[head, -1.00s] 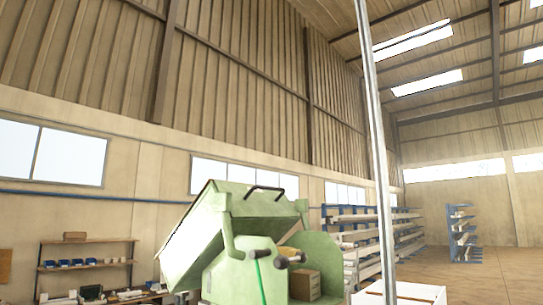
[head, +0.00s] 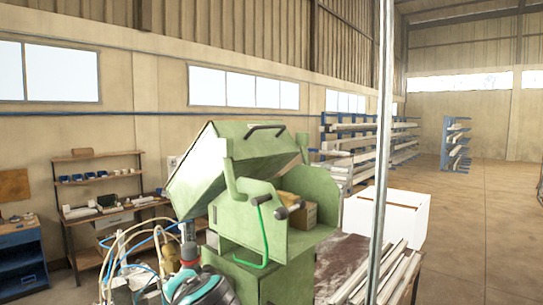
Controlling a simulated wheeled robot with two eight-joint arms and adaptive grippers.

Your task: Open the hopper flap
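The green hopper machine (head: 240,222) stands at the centre of the head view. Its large box-shaped upper part (head: 215,165) is tilted, with a black bar handle (head: 264,131) near its top edge. Below it is a green front plate with black knobs (head: 263,199) and a bright green loop handle (head: 264,235). A brown box (head: 300,207) shows behind this plate, partly hidden. I cannot tell for certain which panel is the flap or whether it is open. Neither of my grippers is in view.
A teal and black device (head: 203,290) with hoses stands at the machine's lower left. A thin metal post (head: 382,150) rises right of the machine. Pale profiles (head: 385,272) and a white box (head: 388,215) are beyond it. Shelves (head: 98,178) line the left wall; floor is open far right.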

